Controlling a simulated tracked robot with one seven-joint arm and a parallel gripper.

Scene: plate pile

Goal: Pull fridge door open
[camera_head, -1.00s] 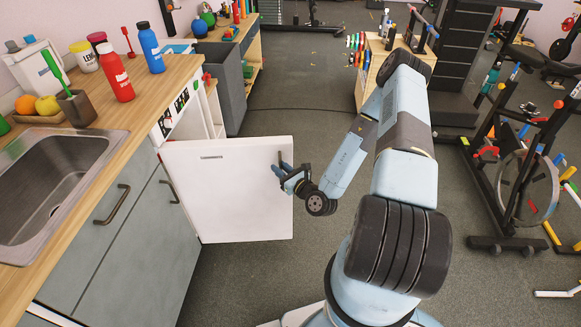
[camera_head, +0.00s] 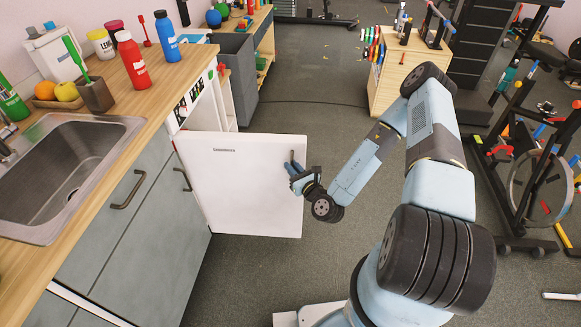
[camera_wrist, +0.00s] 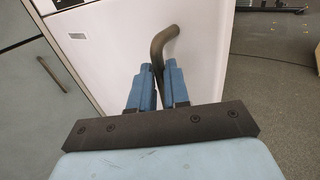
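The white fridge door (camera_head: 240,180) stands wide open, swung out from the fridge (camera_head: 222,100) under the wooden counter. Its dark handle (camera_wrist: 163,40) is near the door's free edge. My gripper (camera_wrist: 158,85) is at this handle, with its two blue fingers on either side of the bar and close together, so it looks shut on it. In the head view my gripper (camera_head: 297,173) reaches the door's free edge from the right. The handle's lower part is hidden between the fingers.
Grey cabinets (camera_head: 140,220) with a sink (camera_head: 70,165) stand left of the door. Bottles, including a red one (camera_head: 133,62), stand on the counter. A wooden cabinet (camera_head: 405,75) and an exercise bike (camera_head: 535,170) are at the right. Floor beyond the door is clear.

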